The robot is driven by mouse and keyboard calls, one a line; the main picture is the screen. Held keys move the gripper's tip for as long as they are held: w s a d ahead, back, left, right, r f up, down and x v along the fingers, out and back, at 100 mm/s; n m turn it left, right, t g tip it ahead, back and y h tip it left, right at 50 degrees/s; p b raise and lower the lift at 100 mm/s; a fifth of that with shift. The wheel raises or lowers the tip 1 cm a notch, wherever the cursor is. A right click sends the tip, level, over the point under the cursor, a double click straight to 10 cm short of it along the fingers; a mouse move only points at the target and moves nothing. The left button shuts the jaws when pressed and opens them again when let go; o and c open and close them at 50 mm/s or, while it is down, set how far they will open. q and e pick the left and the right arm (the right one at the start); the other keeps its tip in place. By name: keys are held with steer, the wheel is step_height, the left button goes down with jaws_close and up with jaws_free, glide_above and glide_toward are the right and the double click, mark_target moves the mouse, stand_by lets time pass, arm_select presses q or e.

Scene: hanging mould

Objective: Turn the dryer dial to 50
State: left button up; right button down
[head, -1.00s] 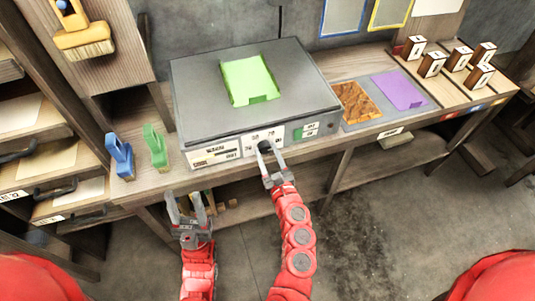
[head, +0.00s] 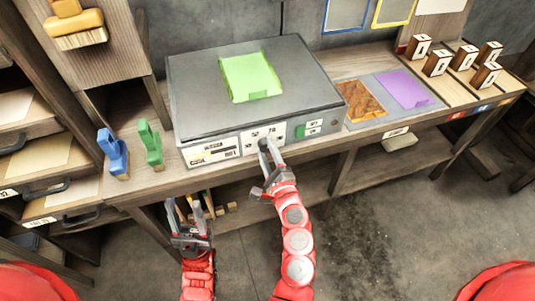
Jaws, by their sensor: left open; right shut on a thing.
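The dryer (head: 200,105) is a grey box on the wooden bench, with a green sheet (head: 252,77) on its top. Its dark dial (head: 264,145) is on the white front panel, with printed numbers around it, partly hidden by my gripper. My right gripper (head: 267,151) is at the front panel, its fingers shut on the dial. The dial's pointer is too small and covered to read. My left gripper (head: 187,217) is open and empty, below the bench edge, left of and lower than the dial.
A blue clip (head: 113,155) and a green clip (head: 151,146) stand left of the dryer. A brown sheet (head: 358,102) and a purple sheet (head: 404,89) lie to its right, near several wooden stamps (head: 438,62). Drawers (head: 35,165) are at the left.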

steer(key=n+b, duration=0.1)
steer(key=n, duration=0.4)
steer(key=shift+a+f+n, duration=0.1)
steer(key=shift+n, duration=0.2)
steer(key=n+b, duration=0.1)
steer(key=n, duration=0.5)
steer(key=shift+f, duration=0.15)
steer(key=shift+c, duration=1.6)
jaws_free()
